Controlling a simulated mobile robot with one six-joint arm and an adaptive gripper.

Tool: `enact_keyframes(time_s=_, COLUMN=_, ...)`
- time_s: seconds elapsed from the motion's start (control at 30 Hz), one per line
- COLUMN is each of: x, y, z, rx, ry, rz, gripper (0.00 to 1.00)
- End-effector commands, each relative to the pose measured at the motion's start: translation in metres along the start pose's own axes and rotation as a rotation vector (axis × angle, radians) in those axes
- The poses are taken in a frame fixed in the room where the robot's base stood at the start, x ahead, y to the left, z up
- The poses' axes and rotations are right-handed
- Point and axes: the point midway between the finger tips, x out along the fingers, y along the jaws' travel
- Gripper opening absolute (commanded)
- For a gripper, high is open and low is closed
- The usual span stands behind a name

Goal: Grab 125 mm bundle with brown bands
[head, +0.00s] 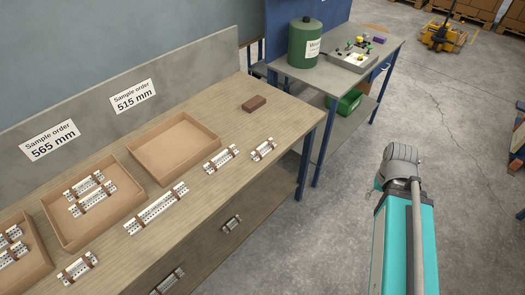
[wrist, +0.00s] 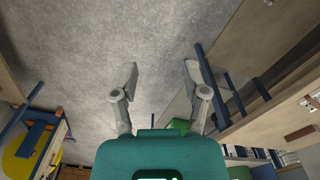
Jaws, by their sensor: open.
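Several silver perforated-strip bundles with brown bands lie on the wooden bench (head: 190,188). The shortest loose one is a short bundle (head: 264,149) near the bench's right end. A slightly longer bundle (head: 222,158) lies left of it, then a long bundle (head: 156,208), and another bundle (head: 77,268) at the front left. No length marks are readable on them, so I cannot tell which is 125 mm. My gripper (wrist: 160,70) is open and empty in the wrist view, over the grey floor, apart from the bench. Its fingers do not show in the head view.
A tray (head: 52,220) holds two bundles; a tray at the left edge holds more. Another tray (head: 172,147) is empty. A brown block (head: 254,103) lies behind the short bundle. A side table (head: 335,85) bears a green canister (head: 304,45). Open floor (head: 330,215) lies right of the bench.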

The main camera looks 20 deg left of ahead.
Motion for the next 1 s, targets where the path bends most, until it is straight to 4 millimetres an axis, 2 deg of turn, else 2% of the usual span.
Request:
enact_keyframes(time_s=0.27, x=0.002, y=-0.003, z=-0.002, rx=-0.023, ry=0.002, rz=0.009, gripper=0.58)
enact_keyframes(time_s=0.47, x=0.011, y=-0.018, z=-0.013, rx=-0.13, ry=0.008, rz=0.059, gripper=0.58)
enact_keyframes(time_s=0.67, x=0.025, y=-0.045, z=-0.031, rx=-0.355, ry=0.017, rz=0.16, gripper=0.58)
enact_keyframes(time_s=1.0, x=0.045, y=-0.114, z=-0.064, rx=-0.832, ry=0.017, rz=0.385, gripper=0.58)
